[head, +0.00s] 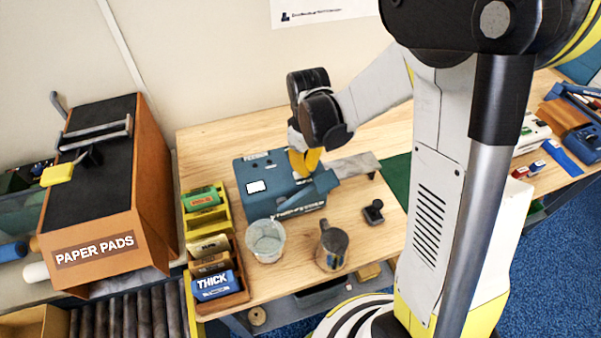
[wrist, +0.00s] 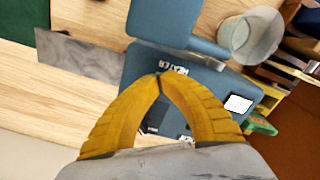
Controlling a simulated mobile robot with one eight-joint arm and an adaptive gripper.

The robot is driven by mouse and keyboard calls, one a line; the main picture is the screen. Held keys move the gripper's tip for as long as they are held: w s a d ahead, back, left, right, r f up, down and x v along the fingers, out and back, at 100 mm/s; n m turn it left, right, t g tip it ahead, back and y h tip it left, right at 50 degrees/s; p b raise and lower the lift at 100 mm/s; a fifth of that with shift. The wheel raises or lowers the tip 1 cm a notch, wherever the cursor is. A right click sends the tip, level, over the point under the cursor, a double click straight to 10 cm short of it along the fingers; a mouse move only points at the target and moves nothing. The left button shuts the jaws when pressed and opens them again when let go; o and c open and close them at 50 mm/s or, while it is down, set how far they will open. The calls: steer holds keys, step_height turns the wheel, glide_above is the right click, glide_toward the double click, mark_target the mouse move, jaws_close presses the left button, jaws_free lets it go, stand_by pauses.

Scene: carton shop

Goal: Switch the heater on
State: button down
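The heater (head: 259,205) is a blue box with a white square panel on the wooden bench; a blue flap-like part sticks out at its right front. In the wrist view, the heater (wrist: 215,85) lies below my fingers, with white HEATER lettering just beyond their tips. My gripper (head: 304,172) is over the heater's right part, yellow fingers pointing down. In the wrist view, the fingertips (wrist: 160,76) meet, with nothing visible between them. Dark and white markings show on the heater between the fingers. I cannot tell the switch's position or whether the fingertips touch the heater.
A clear cup (head: 266,241) and a grey mug (head: 331,246) stand in front of the heater. A grey metal strip (head: 352,165) lies to its right, a small black object (head: 374,211) nearby. Boxes in trays (head: 217,284) and a PAPER PADS case (head: 110,215) are at left.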

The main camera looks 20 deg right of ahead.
steer(key=shift+f, duration=0.2)
steer(key=shift+r, duration=0.1)
steer(key=shift+r+p, duration=2.3)
steer(key=shift+r, duration=1.2)
steer(key=shift+f, duration=0.1)
